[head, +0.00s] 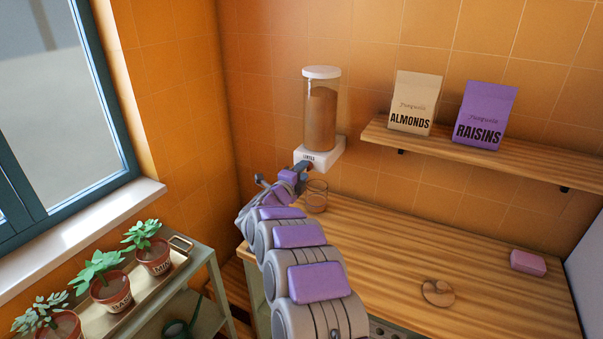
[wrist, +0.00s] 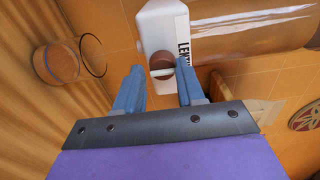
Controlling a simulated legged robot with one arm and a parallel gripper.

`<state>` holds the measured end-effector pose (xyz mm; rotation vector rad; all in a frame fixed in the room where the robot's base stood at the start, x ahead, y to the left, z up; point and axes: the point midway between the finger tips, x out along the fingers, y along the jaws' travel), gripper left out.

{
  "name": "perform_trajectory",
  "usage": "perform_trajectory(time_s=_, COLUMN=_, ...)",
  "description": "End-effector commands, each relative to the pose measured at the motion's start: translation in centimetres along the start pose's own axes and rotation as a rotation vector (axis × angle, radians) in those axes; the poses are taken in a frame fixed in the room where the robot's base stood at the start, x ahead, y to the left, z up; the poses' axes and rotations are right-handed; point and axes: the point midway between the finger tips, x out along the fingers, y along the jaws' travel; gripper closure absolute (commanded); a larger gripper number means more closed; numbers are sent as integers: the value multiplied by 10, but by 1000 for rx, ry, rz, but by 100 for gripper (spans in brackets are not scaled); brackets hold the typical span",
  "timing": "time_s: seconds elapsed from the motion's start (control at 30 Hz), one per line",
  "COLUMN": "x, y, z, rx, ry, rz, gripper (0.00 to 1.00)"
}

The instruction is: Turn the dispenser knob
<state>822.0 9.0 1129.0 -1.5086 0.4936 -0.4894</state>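The dispenser (head: 322,115) is a clear cylinder of brown contents with a white lid and white base (head: 328,150), mounted on the tiled wall. In the wrist view its white base (wrist: 158,25) carries a label that reads "LENT…", partly cut off. The knob (wrist: 162,63) is round and brown with a pale bar across it. My gripper (wrist: 160,70) is open, with its blue fingers on either side of the knob and a visible gap between them. Whether a fingertip touches it I cannot tell. In the head view my gripper (head: 303,167) is at the base's front and hides the knob.
A glass (head: 316,196) stands on the wooden counter (head: 400,245) below the dispenser. A shelf (head: 520,165) at right holds an almonds bag (head: 415,103) and a raisins bag (head: 485,115). Potted plants (head: 108,285) stand at left. A pink block (head: 528,262) lies on the counter.

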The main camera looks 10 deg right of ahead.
Motion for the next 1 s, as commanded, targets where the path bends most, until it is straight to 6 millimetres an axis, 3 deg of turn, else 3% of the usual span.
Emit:
perform_trajectory(time_s=0.23, x=0, y=2, z=0, rx=-2, ry=0, rz=1, gripper=43)
perform_trajectory(time_s=0.57, x=-3, y=-1, z=-1, rx=0, ry=0, rz=-2, gripper=43)
perform_trajectory(time_s=0.77, x=-27, y=-2, z=0, rx=-2, ry=-2, rz=-1, gripper=43)
perform_trajectory(time_s=1.0, x=-76, y=-1, z=2, rx=-3, ry=-5, rz=1, gripper=43)
